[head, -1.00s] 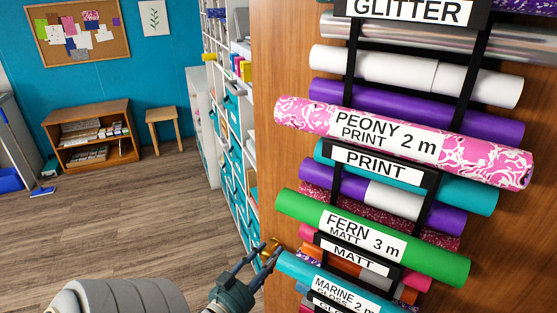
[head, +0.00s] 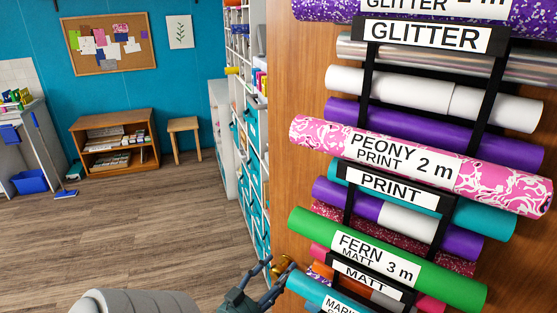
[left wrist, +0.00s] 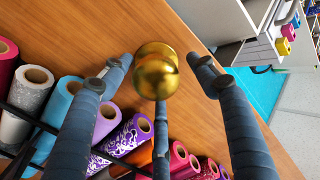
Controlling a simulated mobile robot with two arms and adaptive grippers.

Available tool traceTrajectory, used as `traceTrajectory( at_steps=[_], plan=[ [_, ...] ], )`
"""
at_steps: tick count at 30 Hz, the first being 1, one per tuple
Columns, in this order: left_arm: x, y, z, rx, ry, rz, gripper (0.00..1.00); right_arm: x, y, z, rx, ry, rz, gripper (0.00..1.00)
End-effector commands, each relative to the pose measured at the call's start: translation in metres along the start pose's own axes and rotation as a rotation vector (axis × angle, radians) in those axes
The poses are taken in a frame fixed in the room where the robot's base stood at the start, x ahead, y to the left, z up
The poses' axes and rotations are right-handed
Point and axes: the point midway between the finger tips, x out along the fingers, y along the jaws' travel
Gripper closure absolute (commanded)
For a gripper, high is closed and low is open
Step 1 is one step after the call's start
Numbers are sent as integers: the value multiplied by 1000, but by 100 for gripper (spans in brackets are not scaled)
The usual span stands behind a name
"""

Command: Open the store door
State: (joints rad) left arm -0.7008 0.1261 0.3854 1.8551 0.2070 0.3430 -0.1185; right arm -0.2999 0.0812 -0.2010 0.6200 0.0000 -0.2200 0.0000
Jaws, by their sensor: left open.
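The store door (head: 284,150) is a wooden panel with a rack of vinyl rolls on its face, in the right half of the head view. It stands ajar, with shelves visible past its left edge. Its round brass knob (left wrist: 155,75) is in the middle of the left wrist view, and partly shows in the head view (head: 283,264). My left gripper (head: 268,272) is at the knob, low in the head view. In the left wrist view its open fingers (left wrist: 165,72) lie on either side of the knob, with gaps, and a third finger is below. My right gripper is not in view.
Labelled rolls, such as the pink peony print (head: 420,165) and the green fern matt (head: 390,258), stick out from the door's face. White shelving (head: 250,130) stands behind the door edge. The wooden floor (head: 150,240) at left is clear up to a low bookcase (head: 115,143) and stool (head: 184,138).

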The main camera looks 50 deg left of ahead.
Motion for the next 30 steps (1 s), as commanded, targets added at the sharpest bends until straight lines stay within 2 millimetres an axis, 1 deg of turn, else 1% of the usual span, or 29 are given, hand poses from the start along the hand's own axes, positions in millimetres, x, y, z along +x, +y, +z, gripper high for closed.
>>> traceTrajectory(
  at_steps=[1, 5, 8, 15, 18, 21, 25, 30],
  plan=[
    [-1, 0, 1, 0, -2, 0, 41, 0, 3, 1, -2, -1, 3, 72],
    [-10, 0, 2, 0, -5, 0, 41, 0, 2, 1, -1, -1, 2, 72],
    [-27, 1, 3, 1, -8, 1, 41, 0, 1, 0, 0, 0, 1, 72],
    [-79, 0, 2, 1, -6, 0, 41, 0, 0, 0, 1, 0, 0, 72],
    [-97, 0, 1, 1, -4, 0, 41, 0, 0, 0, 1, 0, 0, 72],
    [-110, 0, 0, 0, -2, -1, 41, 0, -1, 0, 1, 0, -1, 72],
    [-119, 0, -1, 0, 1, 0, 41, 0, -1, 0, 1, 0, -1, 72],
    [-121, 0, -1, 0, 3, 0, 41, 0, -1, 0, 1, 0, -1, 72]
  ],
)
